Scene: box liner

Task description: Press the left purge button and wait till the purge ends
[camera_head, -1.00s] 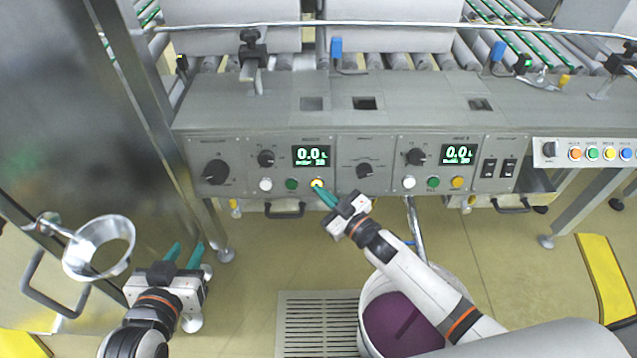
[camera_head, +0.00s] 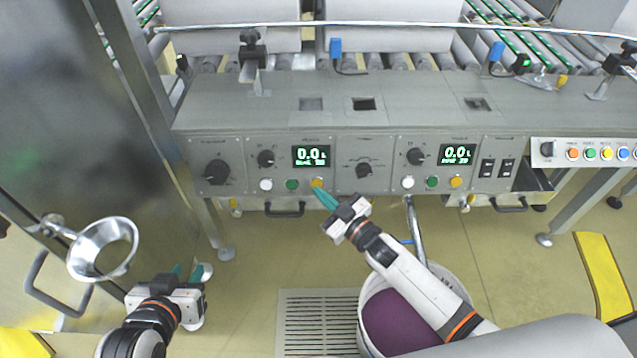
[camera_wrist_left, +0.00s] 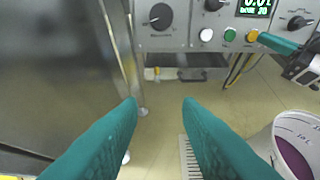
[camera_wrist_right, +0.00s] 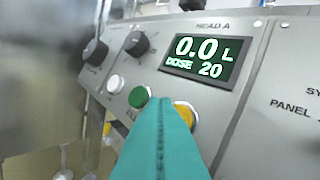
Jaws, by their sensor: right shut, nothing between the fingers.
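The left yellow button (camera_head: 317,183) is at the right end of the button row under the left display (camera_head: 311,156). My right gripper (camera_head: 322,196) is shut and empty, its teal tips just below and in front of that button. In the right wrist view the tips cover part of the yellow button (camera_wrist_right: 186,113); I cannot tell whether they touch it. The left display (camera_wrist_right: 203,55) reads 0.0 L, DOSE 20. My left gripper (camera_head: 186,272) is open and empty at the lower left, away from the panel; its fingers stand apart in its own wrist view (camera_wrist_left: 160,115).
A white bucket with purple contents (camera_head: 398,322) stands under my right forearm. A metal funnel ring (camera_head: 103,248) is at the left by a steel cabinet (camera_head: 60,110). White (camera_head: 266,184) and green (camera_head: 291,184) buttons sit left of the yellow one. A floor grate (camera_head: 310,310) lies in front.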

